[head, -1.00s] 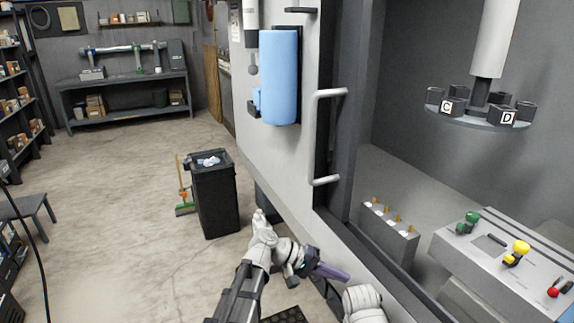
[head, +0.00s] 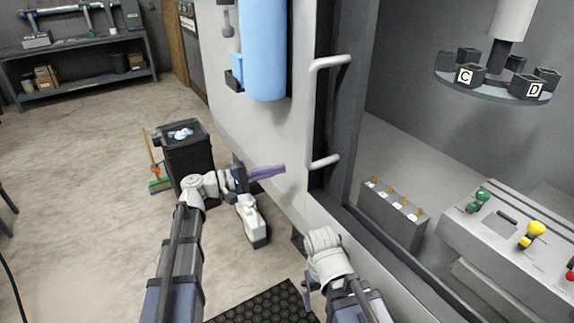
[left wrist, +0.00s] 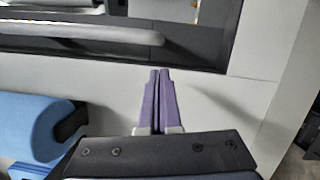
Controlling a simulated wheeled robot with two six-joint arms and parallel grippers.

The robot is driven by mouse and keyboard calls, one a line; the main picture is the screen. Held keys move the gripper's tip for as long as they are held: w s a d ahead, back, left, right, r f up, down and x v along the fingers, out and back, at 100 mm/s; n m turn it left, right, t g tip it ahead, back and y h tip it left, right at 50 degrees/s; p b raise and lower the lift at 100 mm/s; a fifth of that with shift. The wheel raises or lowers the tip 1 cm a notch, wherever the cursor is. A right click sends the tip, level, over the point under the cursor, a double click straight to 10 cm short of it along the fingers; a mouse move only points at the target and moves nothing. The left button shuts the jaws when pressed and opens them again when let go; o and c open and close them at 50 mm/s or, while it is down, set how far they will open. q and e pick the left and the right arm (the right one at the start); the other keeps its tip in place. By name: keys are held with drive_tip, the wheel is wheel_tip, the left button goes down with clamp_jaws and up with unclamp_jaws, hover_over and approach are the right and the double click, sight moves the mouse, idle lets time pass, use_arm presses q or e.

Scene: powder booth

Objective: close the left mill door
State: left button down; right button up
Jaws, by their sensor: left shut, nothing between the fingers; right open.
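The left mill door (head: 345,115) shows in the head view as a dark upright frame at the left edge of the machine's opening, which stands open. Its pale D-shaped handle (head: 314,112) is upright. In the left wrist view the handle (left wrist: 90,32) crosses the upper left. My left gripper (head: 283,168) is shut and empty, purple fingers pointing right, left of and apart from the handle's lower end. Its fingers (left wrist: 158,72) point up the left wrist view, below the handle's end. My right gripper (head: 307,290) is low in front of the machine, open and mostly hidden.
A blue cylinder (head: 264,50) hangs on the machine's wall left of the handle, and shows in the left wrist view (left wrist: 35,130). A black bin (head: 190,160) stands on the floor at left. Inside the machine are a tool carousel (head: 490,85) and a panel (head: 510,225).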

sight(306, 164)
use_arm(q)
drive_tip(key=x, duration=0.9)
drive_tip(key=shift+s, duration=0.1)
